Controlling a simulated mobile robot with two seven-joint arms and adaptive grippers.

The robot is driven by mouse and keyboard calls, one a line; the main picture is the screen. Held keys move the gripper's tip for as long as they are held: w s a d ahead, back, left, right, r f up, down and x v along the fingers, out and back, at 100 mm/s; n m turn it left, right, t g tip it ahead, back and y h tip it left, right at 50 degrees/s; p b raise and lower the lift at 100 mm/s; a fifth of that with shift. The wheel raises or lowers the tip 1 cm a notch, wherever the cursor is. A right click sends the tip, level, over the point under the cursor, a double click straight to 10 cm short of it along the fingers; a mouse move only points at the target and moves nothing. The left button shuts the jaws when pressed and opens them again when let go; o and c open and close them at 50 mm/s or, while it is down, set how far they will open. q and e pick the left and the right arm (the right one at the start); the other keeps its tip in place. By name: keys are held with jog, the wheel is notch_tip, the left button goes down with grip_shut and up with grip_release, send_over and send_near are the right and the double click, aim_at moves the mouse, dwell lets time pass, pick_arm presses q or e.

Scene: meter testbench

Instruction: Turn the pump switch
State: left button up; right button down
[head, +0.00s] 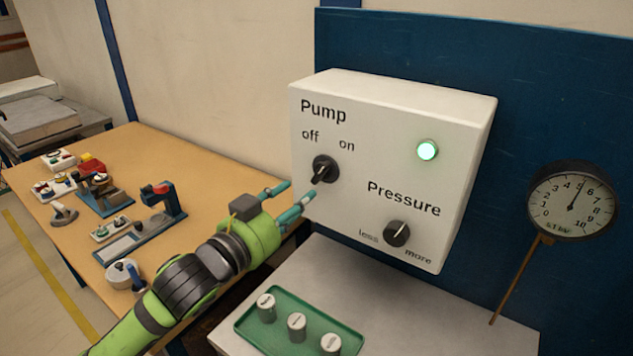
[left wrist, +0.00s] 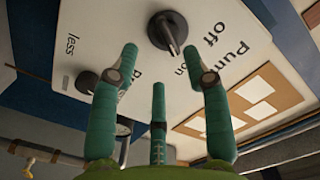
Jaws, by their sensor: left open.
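The pump switch (head: 325,169) is a round black knob on the white control box (head: 375,120), under the words "off" and "on". Its grip bar slants from lower left to upper right, the upper end toward "on". The knob also shows at the top of the left wrist view (left wrist: 168,32). My left gripper (head: 296,194) is open and empty, just below and left of the knob. In the left wrist view its fingers (left wrist: 160,52) are spread below the knob, with a visible gap to it. My right gripper is out of view.
A green lamp (head: 427,150) glows on the box. The pressure knob (head: 397,233) sits lower right. A gauge (head: 573,200) reads about 5. A green tray (head: 245,326) with several grey cylinders lies below. The wooden table (head: 190,150) at left holds several small devices.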

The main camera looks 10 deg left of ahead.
aim_at(320, 177)
pick_arm(q)
jog(key=x, duration=0.2)
jog(key=p+x, duration=0.1)
jog(key=x, duration=0.1)
jog(key=r+p+x, duration=0.1)
jog(key=x, duration=0.2)
jog(key=shift+d, duration=0.1)
grip_shut()
